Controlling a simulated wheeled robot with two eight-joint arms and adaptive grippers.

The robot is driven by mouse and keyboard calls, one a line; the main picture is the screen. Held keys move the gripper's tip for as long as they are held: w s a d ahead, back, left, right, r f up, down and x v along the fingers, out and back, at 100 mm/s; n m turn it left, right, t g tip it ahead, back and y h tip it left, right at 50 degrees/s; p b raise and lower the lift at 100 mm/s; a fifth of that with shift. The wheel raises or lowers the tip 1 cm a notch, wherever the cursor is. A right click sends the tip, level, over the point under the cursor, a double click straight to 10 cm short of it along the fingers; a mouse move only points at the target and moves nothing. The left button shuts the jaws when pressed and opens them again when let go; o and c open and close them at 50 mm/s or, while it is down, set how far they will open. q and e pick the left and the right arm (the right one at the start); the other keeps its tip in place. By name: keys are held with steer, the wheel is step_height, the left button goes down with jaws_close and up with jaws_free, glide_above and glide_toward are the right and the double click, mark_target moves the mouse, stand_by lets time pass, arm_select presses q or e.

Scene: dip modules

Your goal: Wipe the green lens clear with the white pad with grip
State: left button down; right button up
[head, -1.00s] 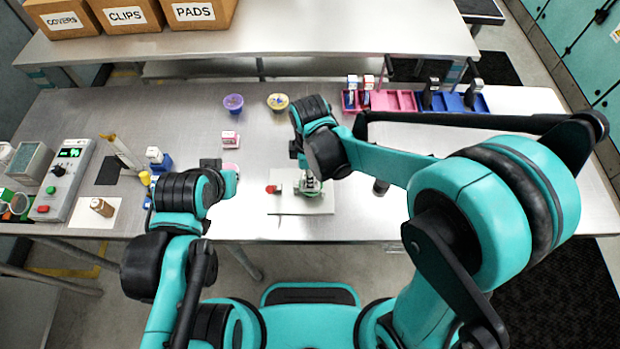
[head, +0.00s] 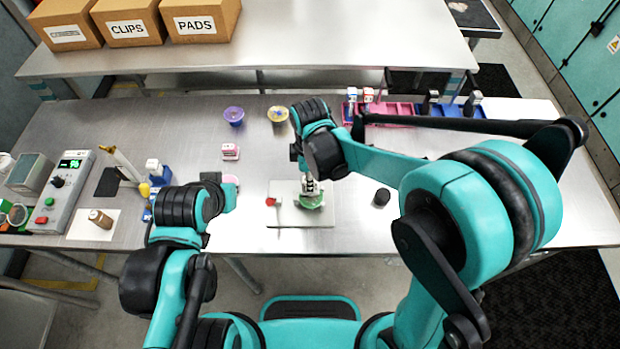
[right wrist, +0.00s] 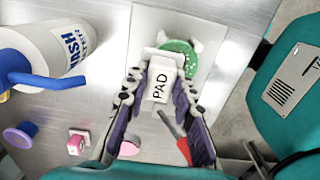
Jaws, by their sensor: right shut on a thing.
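The white pad with grip (right wrist: 160,80), lettered PAD, is held between the fingers of my right gripper (right wrist: 163,98). My right gripper also shows in the head view (head: 309,184), above a pale plate (head: 287,215). The green lens (head: 314,203) lies on that plate, partly covered by the gripper and pad. In the right wrist view the green lens (right wrist: 184,47) shows past the pad's far end, with pale specks on it. I cannot tell whether pad and lens touch. My left gripper (head: 229,189) is at the left, away from the plate; its fingers are not clear.
A red-ended tool (head: 271,201) lies on the plate's left side. A WASH bottle (right wrist: 50,50) with a blue nozzle is near in the right wrist view. A dark cylinder (head: 381,197) stands right.

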steer(key=shift+f+b, duration=0.55)
steer(key=shift+f, duration=0.15)
steer(key=shift+s, duration=0.1)
steer(key=shift+s, duration=2)
steer(key=shift+d, duration=0.1)
steer(key=shift+w+d+r, duration=0.1)
steer(key=shift+d+r, duration=0.05)
